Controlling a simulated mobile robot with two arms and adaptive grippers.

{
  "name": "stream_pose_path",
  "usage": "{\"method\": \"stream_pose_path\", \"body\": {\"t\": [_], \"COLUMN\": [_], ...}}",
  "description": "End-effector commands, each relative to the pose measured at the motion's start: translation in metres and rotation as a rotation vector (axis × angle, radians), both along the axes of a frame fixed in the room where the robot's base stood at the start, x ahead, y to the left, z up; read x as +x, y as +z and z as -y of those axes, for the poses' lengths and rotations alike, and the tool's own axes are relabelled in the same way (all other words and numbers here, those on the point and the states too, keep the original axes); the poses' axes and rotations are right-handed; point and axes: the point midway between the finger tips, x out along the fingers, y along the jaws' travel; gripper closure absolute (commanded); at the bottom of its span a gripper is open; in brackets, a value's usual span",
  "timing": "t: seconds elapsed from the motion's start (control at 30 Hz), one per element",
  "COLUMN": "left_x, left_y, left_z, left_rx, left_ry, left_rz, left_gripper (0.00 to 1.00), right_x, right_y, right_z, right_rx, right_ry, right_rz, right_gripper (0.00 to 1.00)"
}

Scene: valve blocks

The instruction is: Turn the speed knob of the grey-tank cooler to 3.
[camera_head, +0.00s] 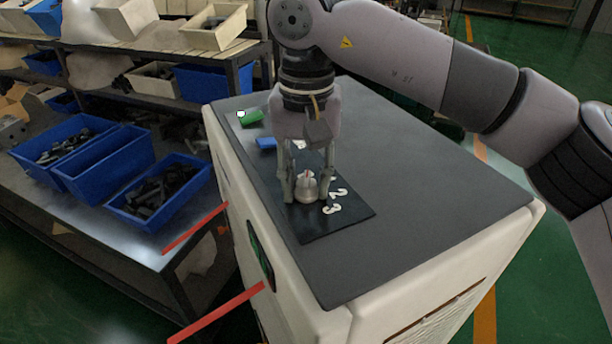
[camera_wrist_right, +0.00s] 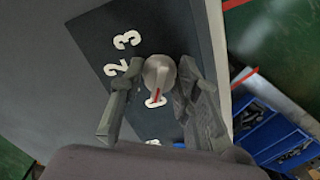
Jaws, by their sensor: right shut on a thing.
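The cooler (camera_head: 420,190) has a cream body and a dark grey top. A black dial plate (camera_head: 312,228) lies on the top. The pale, rounded speed knob (camera_head: 306,190) stands on it and also shows in the wrist view (camera_wrist_right: 158,70). White numerals 2 and 3 show beside it. In the wrist view the knob's red mark (camera_wrist_right: 157,95) points at a partly covered white numeral, away from 2 and 3. My right gripper (camera_head: 306,190) points down, shut on the knob with a finger on each side. My left gripper is out of view.
A green piece (camera_head: 252,118) and a blue piece (camera_head: 266,143) sit near the plate's far end. Blue bins (camera_head: 160,190) of dark parts stand on a bench at left. Red bars (camera_head: 215,312) project by the cooler's left side. The top's right half is clear.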

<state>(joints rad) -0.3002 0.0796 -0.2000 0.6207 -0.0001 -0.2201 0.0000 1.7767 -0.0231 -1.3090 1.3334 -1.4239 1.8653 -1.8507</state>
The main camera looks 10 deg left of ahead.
Motion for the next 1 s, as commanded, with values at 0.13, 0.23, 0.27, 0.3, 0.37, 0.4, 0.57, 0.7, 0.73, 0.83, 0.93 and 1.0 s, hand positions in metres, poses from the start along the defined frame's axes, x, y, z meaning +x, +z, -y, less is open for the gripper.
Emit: {"method": "stream_pose_path", "body": {"t": [0.13, 0.23, 0.27, 0.3, 0.37, 0.4, 0.57, 0.7, 0.73, 0.83, 0.93, 1.0], "left_x": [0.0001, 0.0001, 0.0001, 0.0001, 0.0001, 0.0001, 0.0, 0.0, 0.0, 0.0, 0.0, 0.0], "left_y": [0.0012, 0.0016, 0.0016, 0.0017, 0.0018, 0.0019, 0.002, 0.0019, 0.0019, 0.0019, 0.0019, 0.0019], "left_z": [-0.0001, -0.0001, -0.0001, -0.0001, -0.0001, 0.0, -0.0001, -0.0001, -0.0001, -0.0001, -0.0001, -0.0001], "left_rx": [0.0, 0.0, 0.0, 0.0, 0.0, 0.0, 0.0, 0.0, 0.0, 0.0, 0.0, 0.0], "left_ry": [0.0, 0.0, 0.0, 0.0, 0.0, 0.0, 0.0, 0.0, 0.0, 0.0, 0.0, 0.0], "left_rz": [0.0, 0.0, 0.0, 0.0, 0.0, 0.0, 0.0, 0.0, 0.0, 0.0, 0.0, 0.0], "left_gripper": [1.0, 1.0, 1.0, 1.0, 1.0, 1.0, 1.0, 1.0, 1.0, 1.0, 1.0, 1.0], "right_x": [0.0003, 0.0003, 0.0003, 0.0003, 0.0003, 0.0003, 0.0004, 0.0003, 0.0003, 0.0003, 0.0003, 0.0003], "right_y": [0.0008, 0.0007, 0.0007, 0.0007, 0.0007, 0.0007, 0.0006, 0.0005, 0.0005, 0.0005, 0.0005, 0.0005], "right_z": [0.0002, 0.0003, 0.0003, 0.0003, 0.0003, 0.0004, 0.0004, 0.0004, 0.0004, 0.0003, 0.0003, 0.0003], "right_rx": [0.002, 0.002, 0.002, 0.002, 0.002, 0.002, 0.002, 0.002, 0.002, 0.002, 0.002, 0.001], "right_ry": [0.084, 0.125, 0.135, 0.148, 0.162, 0.17, 0.186, 0.189, 0.189, 0.189, 0.189, 0.189], "right_rz": [0.001, 0.001, 0.001, 0.001, 0.001, 0.001, 0.001, 0.001, 0.001, 0.001, 0.001, 0.001], "right_gripper": [0.98, 0.98, 0.98, 0.98, 0.98, 0.98, 0.98, 0.98, 0.98, 0.98, 0.7, 0.65]}}
